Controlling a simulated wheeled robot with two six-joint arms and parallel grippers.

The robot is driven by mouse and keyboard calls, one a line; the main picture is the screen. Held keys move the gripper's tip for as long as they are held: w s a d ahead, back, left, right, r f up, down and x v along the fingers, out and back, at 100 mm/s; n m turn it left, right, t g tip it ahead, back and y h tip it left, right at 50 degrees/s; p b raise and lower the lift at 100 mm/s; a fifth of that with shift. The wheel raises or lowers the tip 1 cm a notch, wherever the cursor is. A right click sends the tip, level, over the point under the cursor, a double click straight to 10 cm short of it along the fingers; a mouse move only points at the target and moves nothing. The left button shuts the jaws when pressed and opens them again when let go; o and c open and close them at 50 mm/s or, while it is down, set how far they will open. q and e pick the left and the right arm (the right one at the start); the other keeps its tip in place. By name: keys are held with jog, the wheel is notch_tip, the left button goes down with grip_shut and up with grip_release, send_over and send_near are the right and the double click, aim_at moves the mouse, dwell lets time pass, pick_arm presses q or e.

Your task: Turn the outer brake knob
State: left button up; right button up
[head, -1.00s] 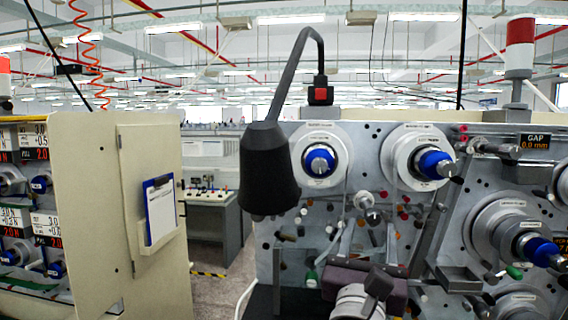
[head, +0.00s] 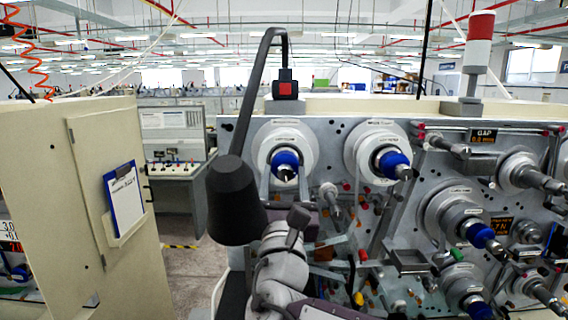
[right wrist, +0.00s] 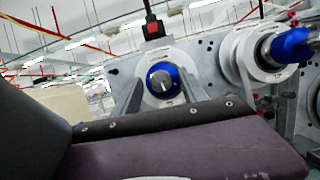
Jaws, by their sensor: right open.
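The blue knob (head: 286,158) sits at the centre of the upper left white spindle disc (head: 304,143) on the grey machine panel. My right gripper (head: 284,184) is open and empty, with one grey finger on each side below this knob. In the right wrist view the blue knob (right wrist: 164,82) shows between the two fingers (right wrist: 160,92). Whether the fingers touch it, I cannot tell. Another blue knob (head: 393,161) is on the spindle to the right. My left gripper is not in view.
A black cone-shaped lamp (head: 233,190) on a bent arm hangs just left of my right gripper. More spindles with blue knobs (head: 480,234) fill the panel's right side. A cream cabinet (head: 88,150) with a clipboard (head: 123,200) stands left, across an open aisle.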

jog(key=shift+s+d+r, duration=0.15)
jog(key=shift+d, duration=0.25)
jog(key=shift+w+a, duration=0.2)
jog(key=shift+a, duration=0.05)
jog(key=c, duration=0.4)
jog(key=shift+w+a, duration=0.1)
jog(key=c, duration=0.5)
grip_shut()
jog(key=shift+f, duration=0.2)
